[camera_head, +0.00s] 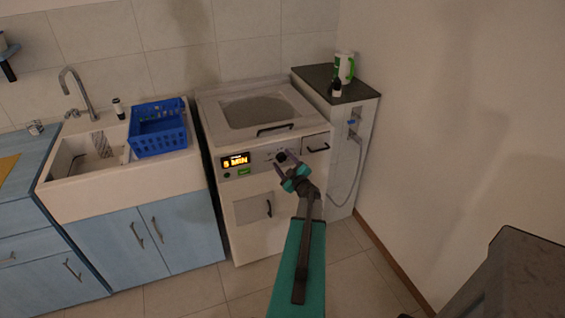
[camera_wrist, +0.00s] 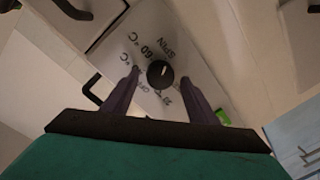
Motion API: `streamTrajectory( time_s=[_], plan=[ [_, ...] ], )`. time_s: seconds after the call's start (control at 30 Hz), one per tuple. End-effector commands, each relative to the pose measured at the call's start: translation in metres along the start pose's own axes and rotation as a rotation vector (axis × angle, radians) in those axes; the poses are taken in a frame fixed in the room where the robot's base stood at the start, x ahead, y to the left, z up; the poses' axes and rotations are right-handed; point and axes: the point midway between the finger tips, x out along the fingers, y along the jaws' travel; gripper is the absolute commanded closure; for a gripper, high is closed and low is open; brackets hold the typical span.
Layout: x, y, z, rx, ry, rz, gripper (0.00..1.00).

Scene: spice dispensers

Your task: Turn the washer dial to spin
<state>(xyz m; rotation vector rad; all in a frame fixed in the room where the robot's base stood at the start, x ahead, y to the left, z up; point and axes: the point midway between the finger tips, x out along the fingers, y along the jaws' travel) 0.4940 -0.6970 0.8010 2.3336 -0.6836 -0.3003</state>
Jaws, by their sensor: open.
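The washer (camera_head: 262,130) is a white machine with a lit display (camera_head: 236,160) on its front panel. Its round black dial (camera_wrist: 160,74) sits on a light panel in the wrist view, with printed labels around it, including SPIN (camera_wrist: 171,47) and 60 °C. A short white mark shows on the dial; I cannot tell for sure which label it points at. My gripper (camera_head: 287,170) is open in front of the panel. In the wrist view its two dark fingers (camera_wrist: 160,80) lie to either side of the dial, with no clear contact.
A sink (camera_head: 90,165) with a blue basket (camera_head: 157,140) stands left of the washer. A narrow dark-topped unit (camera_head: 322,82) with a green-and-white mug (camera_head: 344,67) stands on its right. Black handles (camera_head: 276,129) stick out from the washer. The floor in front is clear.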

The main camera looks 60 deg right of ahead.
Motion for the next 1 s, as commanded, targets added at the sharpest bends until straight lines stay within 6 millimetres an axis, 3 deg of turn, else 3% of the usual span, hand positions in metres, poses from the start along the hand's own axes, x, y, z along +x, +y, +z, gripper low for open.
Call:
streamTrajectory(
  time_s=[0.27, 1.0],
  plan=[
    [-0.016, -0.001, 0.000, 0.000, -0.001, 0.001, 0.47],
    [-0.095, -0.001, 0.000, 0.001, -0.001, 0.002, 0.47]
  ],
)
